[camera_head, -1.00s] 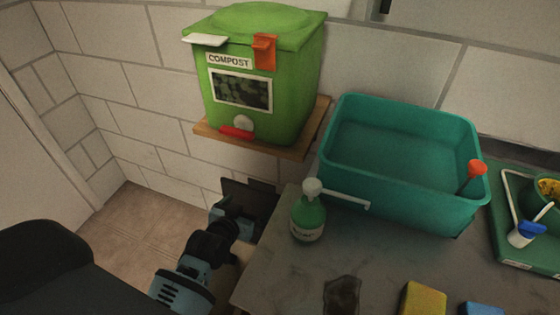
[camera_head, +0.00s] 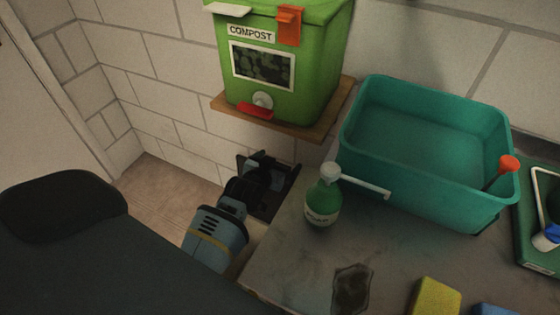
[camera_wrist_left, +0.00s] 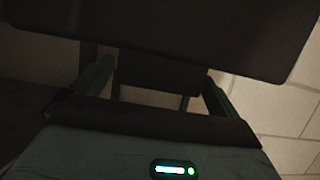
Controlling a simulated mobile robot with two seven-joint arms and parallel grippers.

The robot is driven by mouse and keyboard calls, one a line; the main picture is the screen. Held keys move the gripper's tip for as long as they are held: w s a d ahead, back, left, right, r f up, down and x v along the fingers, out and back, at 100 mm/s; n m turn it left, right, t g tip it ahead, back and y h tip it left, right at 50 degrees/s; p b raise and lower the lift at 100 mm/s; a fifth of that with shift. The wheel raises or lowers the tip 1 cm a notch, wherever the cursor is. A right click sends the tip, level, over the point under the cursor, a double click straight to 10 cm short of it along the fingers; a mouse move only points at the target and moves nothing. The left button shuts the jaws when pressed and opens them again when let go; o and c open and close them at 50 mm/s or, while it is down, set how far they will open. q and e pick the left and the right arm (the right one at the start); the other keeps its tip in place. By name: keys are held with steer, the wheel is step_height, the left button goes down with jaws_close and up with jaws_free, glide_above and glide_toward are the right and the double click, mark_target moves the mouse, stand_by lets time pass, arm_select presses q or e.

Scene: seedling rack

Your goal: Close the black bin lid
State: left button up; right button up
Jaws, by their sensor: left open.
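The black bin lid (camera_head: 287,188) is a dark panel standing raised in the gap left of the counter, below the compost bin's shelf. My left gripper (camera_head: 267,168) is at the lid, in front of it, and hides part of it. In the left wrist view the lid (camera_wrist_left: 170,32) fills the top as a broad dark plate. There the two fingers of my left gripper (camera_wrist_left: 155,80) stand apart, with dark surface visible between them. I cannot tell whether they touch the lid. The bin's body is not clearly seen. My right gripper is not in view.
A green compost bin (camera_head: 310,75) stands on a wooden shelf (camera_head: 325,120) above the gripper. A green pump bottle (camera_head: 322,205) stands near the left edge of the counter (camera_head: 300,255), beside a teal basin (camera_head: 425,175). A yellow sponge (camera_head: 435,298) lies in front.

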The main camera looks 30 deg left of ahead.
arm_select(q)
steer(key=shift+w+f, duration=0.25)
steer(key=shift+w, duration=0.4)
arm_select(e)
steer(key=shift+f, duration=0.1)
arm_select(q)
steer(key=shift+c, duration=0.3)
